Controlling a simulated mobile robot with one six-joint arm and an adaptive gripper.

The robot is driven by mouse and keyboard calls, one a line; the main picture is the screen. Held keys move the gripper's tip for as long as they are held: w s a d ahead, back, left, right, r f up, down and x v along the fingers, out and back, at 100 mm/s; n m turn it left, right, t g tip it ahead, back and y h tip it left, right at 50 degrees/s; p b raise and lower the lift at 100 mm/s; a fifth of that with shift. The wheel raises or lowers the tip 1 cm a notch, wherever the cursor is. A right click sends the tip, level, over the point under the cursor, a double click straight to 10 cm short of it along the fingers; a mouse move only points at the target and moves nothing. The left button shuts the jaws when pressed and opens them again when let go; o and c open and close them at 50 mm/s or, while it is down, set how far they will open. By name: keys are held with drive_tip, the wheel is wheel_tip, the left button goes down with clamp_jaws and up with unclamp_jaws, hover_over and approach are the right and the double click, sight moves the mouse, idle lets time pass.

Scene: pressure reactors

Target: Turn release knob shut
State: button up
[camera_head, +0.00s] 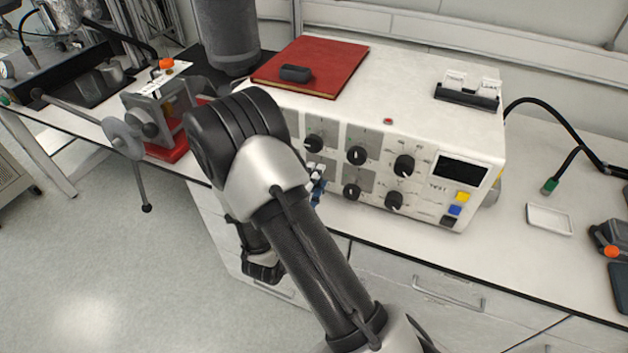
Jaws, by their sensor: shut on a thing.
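A white control box on the bench has a front panel with several black knobs in two rows, including an upper left knob (313,143), an upper middle knob (356,155) and a lower middle knob (352,191). My gripper (316,180) shows only in small part beside my forearm, at the lower left of this panel. It is shut on a knob there, taken as the release knob. My arm hides most of that knob and its marking, so I cannot read its turn angle.
A red book (312,66) with a small dark object (296,74) lies on the box. A clamp-like device with a red base (166,150) stands to the left. A white tray (550,219) lies on the right of the bench. Open floor shows at lower left.

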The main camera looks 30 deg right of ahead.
drive_tip(key=o, duration=1.1)
drive_tip(key=v, duration=1.2)
drive_tip(key=shift+s, duration=0.1)
